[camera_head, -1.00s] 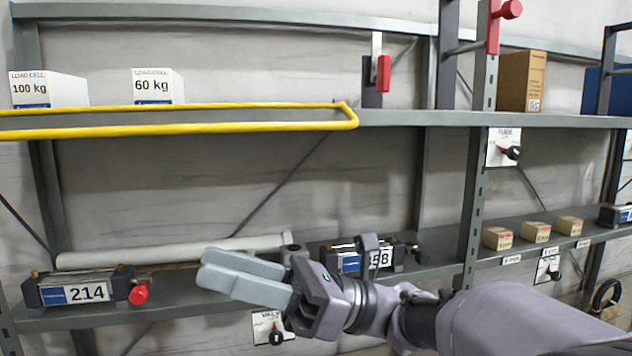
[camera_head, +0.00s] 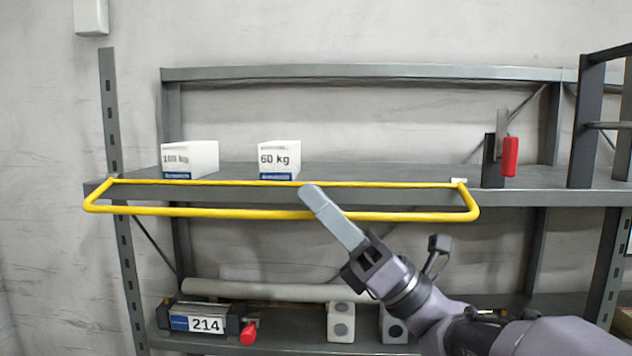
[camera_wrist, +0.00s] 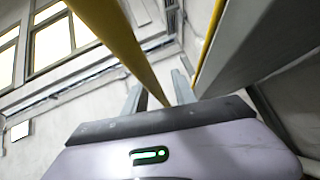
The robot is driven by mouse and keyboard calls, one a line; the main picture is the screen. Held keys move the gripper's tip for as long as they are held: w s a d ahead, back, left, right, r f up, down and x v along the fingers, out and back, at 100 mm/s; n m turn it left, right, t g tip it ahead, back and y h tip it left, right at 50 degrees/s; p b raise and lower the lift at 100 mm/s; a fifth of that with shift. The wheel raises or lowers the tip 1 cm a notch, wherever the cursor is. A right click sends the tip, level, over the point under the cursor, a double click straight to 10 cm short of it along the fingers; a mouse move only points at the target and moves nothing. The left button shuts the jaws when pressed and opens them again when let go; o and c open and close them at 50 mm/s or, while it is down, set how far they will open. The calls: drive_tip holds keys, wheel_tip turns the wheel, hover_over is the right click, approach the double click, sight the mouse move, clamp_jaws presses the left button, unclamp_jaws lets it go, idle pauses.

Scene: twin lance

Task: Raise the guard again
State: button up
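The guard is a yellow bar frame (camera_head: 400,216). It hangs from the front edge of the upper shelf, tipped outward, with its front rail slightly below its rear rail. My gripper (camera_head: 312,192) reaches up to the guard's middle, overlapping the front rail. In the wrist view my gripper (camera_wrist: 157,95) has its two fingers apart. The yellow front rail (camera_wrist: 130,50) runs toward the gap between them. I cannot tell whether they touch it. A second yellow rail (camera_wrist: 209,42) lies to the right, along the shelf.
The upper shelf (camera_head: 560,198) carries a 100 kg box (camera_head: 190,160), a 60 kg box (camera_head: 280,160) and a red-handled lever (camera_head: 510,156). Below are the 214 unit (camera_head: 205,322) with a red knob and a long grey roll (camera_head: 270,290). Dark uprights (camera_head: 585,125) stand right.

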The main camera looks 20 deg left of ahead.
drive_tip(key=shift+a+r, duration=0.25)
drive_tip(key=shift+r, duration=0.05)
clamp_jaws()
idle(1.3)
